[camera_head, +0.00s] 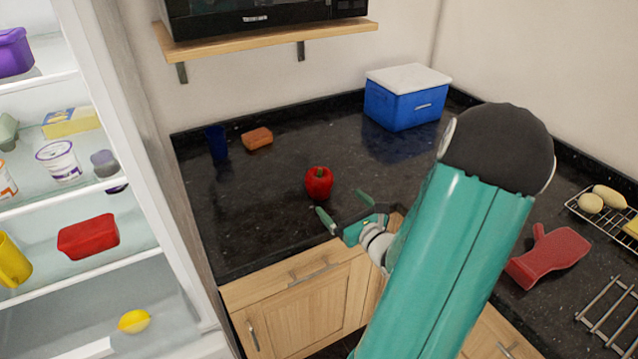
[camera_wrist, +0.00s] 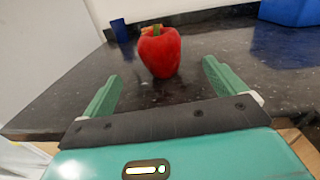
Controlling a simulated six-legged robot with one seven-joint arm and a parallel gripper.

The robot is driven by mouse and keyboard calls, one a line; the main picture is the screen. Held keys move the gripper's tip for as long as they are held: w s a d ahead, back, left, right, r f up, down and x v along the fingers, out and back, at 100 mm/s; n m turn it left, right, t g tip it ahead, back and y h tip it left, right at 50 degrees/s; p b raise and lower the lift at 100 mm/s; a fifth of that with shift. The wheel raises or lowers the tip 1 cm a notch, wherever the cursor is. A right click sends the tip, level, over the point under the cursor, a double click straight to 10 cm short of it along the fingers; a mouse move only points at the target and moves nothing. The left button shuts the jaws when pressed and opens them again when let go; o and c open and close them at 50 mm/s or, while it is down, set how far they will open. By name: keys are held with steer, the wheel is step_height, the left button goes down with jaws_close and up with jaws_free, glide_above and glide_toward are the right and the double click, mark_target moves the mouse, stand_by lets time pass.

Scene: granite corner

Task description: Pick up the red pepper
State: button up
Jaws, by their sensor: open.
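The red pepper (camera_head: 319,183) with a green stem stands upright on the black granite counter (camera_head: 260,225), near its front edge. It also shows in the wrist view (camera_wrist: 159,52), ahead of my fingers and roughly midway between them. My gripper (camera_head: 343,207) is just in front of the pepper, to its lower right in the head view. In the wrist view its two green fingers (camera_wrist: 160,85) are spread wide with nothing between them. The pepper is apart from both fingers.
A blue cup (camera_head: 216,143) and an orange-brown block (camera_head: 258,138) stand behind the pepper. A blue cooler with white lid (camera_head: 405,97) is at the back corner. A red mitt (camera_head: 548,254) and wire rack (camera_head: 605,222) lie right. An open fridge (camera_head: 150,180) stands left.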

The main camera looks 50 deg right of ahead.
mark_target(327, 189)
steer(key=x, duration=0.7)
steer(key=shift+a, duration=0.15)
steer(key=shift+x, duration=2.8)
steer(key=shift+r, duration=0.15)
steer(key=c, duration=1.1)
steer(key=shift+r, duration=0.2)
